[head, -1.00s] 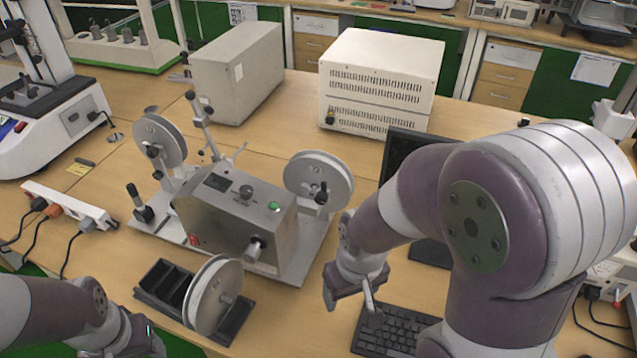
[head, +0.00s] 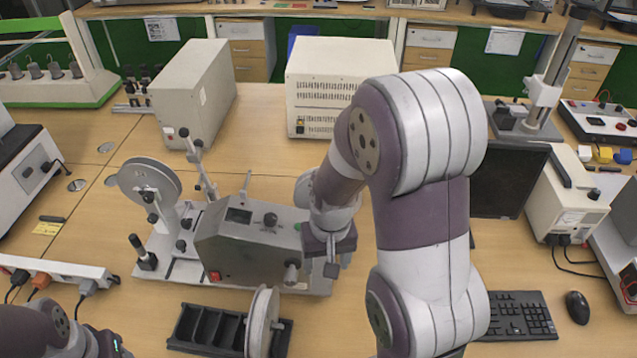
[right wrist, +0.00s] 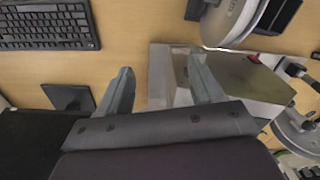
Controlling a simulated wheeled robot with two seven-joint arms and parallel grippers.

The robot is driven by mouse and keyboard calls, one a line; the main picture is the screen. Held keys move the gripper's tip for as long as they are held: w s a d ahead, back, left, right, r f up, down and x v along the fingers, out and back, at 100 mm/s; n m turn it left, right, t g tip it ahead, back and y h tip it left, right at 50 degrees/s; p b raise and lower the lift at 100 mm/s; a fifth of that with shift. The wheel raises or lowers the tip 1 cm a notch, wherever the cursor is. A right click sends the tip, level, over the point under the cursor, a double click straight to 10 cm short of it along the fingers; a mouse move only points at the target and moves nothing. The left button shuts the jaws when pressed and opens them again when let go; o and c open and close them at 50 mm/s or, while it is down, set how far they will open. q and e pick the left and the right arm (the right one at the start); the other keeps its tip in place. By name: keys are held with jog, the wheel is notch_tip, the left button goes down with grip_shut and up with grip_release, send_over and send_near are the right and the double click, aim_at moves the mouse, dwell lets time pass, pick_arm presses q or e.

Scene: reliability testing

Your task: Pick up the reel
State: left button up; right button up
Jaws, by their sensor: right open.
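A grey-white reel (head: 262,322) stands upright in the black slotted rack (head: 190,325) at the front of the table. The reel also shows at the top edge of the right wrist view (right wrist: 232,20), partly cut off. My right gripper (head: 333,267) hangs by the right end of the metal winding machine (head: 240,245), right of and beyond the racked reel.
Another reel (head: 150,188) is mounted on the machine's left side. My right arm hides part of the machine's right side. A keyboard (head: 518,315) and mouse (head: 577,307) lie at right. A power strip (head: 60,270) lies at left. Two beige boxes (head: 195,95) (head: 310,90) stand behind.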

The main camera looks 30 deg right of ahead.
pick_arm(q)
notch_tip(320, 180, up, 17)
jog(key=p, duration=1.6)
pick_arm(e)
jog(key=w+d+r+m+t+y, duration=0.1)
jog(key=w+d+r+m, duration=0.3)
jog(key=w+d+m, duration=0.25)
jog(key=w+d+r+m+y+b, duration=0.1)
jog(key=w+d+r+m+y, duration=0.15)
jog(key=w+d+m, duration=0.4)
jog(key=w+d+r+m+t, duration=0.1)
jog(key=w+d+r+m, duration=0.35)
jog(key=w+m, duration=0.3)
jog(key=shift+m, duration=0.35)
jog(key=b+x, duration=0.9)
jog(key=shift+s+a+f+b, duration=0.2)
jog(key=shift+s+f+b, duration=0.1)
jog(key=shift+f, duration=0.15)
jog(key=shift+w+a+p, duration=0.2)
jog(key=shift+a+p, duration=0.15)
jog(key=shift+p, duration=0.85)
jog(key=shift+w+a+f, duration=0.15)
jog(key=shift+a+f, duration=0.15)
jog(key=shift+f, duration=0.35)
pick_arm(q)
notch_tip(320, 180, down, 7)
jog(key=shift+d, duration=0.15)
pick_arm(e)
jog(key=shift+f, duration=0.45)
